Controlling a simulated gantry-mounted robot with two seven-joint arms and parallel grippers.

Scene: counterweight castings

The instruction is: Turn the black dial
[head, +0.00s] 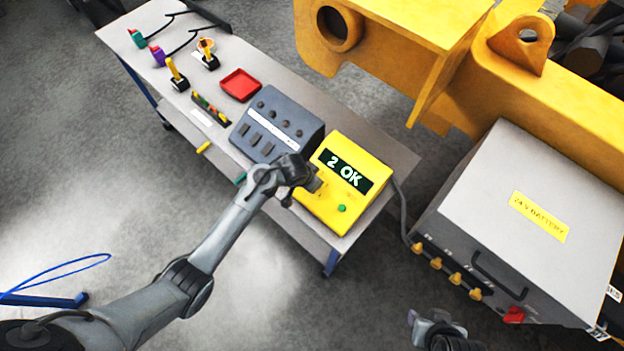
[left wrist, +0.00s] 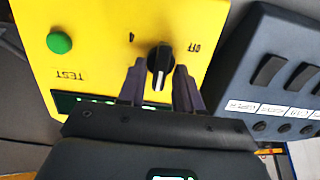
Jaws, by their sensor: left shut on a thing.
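The black dial (left wrist: 160,58) is on the face of a yellow tester box (head: 310,203), with a white pointer line along it. In the left wrist view it sits between the fingers of my left gripper (left wrist: 160,82), which is shut on it. An upside-down OFF label is beside the dial. In the head view my left gripper (head: 314,184) covers the dial. The box's display (head: 345,171) reads "2 OK". A green button (left wrist: 59,42) is near the TEST label. My right gripper (head: 436,330) is partly in view at the bottom edge; its fingers are unclear.
A dark grey switch box (head: 268,112) stands right beside the tester on the grey bench (head: 385,150). A red tray (head: 240,85) and several small tools lie farther along. A 24V battery case (head: 540,200) and a yellow machine frame (head: 540,80) stand to the right.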

